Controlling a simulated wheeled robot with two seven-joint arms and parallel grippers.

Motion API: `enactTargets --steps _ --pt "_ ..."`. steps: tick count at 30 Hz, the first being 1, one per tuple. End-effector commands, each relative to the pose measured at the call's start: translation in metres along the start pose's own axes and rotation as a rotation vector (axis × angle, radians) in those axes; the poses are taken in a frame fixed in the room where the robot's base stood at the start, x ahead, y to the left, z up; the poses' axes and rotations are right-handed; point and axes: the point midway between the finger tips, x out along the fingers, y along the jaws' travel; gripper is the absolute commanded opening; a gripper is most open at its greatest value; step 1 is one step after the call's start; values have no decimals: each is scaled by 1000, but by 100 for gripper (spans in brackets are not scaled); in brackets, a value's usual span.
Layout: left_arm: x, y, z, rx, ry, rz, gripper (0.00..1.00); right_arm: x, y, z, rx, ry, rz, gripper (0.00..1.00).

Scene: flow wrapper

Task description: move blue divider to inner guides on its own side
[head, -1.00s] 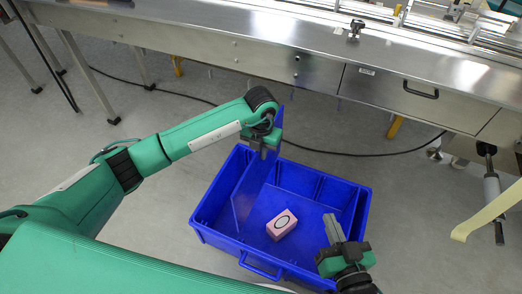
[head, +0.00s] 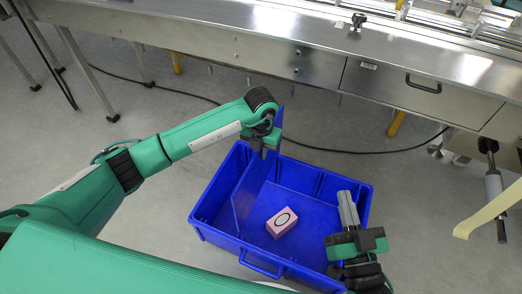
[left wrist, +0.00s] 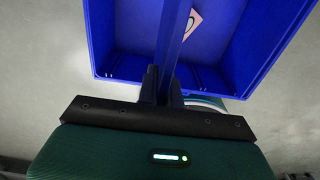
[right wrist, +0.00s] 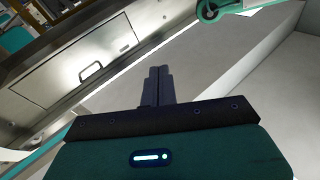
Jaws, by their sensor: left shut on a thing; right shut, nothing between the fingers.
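The blue divider (head: 247,195) stands inside the blue crate (head: 262,268), left of its middle. Its far end rises above the crate's rim behind my left gripper (head: 264,151). That gripper is shut on the divider's upper edge; in the left wrist view the divider (left wrist: 170,42) runs away from between its fingers (left wrist: 161,88). Whether the divider's lower edge sits in any guides cannot be told. My right gripper (head: 347,208) is shut and empty above the crate's right side. Its closed fingers also show in the right wrist view (right wrist: 158,88).
A pink box (head: 282,222) with a black oval lies on the crate floor, right of the divider. The steel machine (head: 310,60) with a drawer (head: 420,88) stands behind the crate. A dark cable runs across the grey floor between them.

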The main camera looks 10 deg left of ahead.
Motion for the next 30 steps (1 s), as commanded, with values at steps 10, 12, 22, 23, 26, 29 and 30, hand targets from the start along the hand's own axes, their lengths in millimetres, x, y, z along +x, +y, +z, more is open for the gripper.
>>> enactTargets --steps 10,12,22,23,26,29,30 --pt "7 0 0 0 -1 -1 0 4 4 -19 -16 109 2 0" --pt "8 0 0 0 -1 -1 0 5 4 -24 -19 131 1 0" --pt "14 0 0 0 -1 -1 0 7 6 -45 -34 241 0 0" --pt "14 0 0 0 -1 -1 0 7 6 -46 -35 249 0 0" --pt "15 0 0 0 -1 -1 0 7 7 -54 -40 285 -1 0" --pt "15 0 0 0 -1 -1 0 10 7 -59 -42 297 -2 0" --pt "15 0 0 0 -1 -1 0 10 7 -59 -42 299 -2 0"
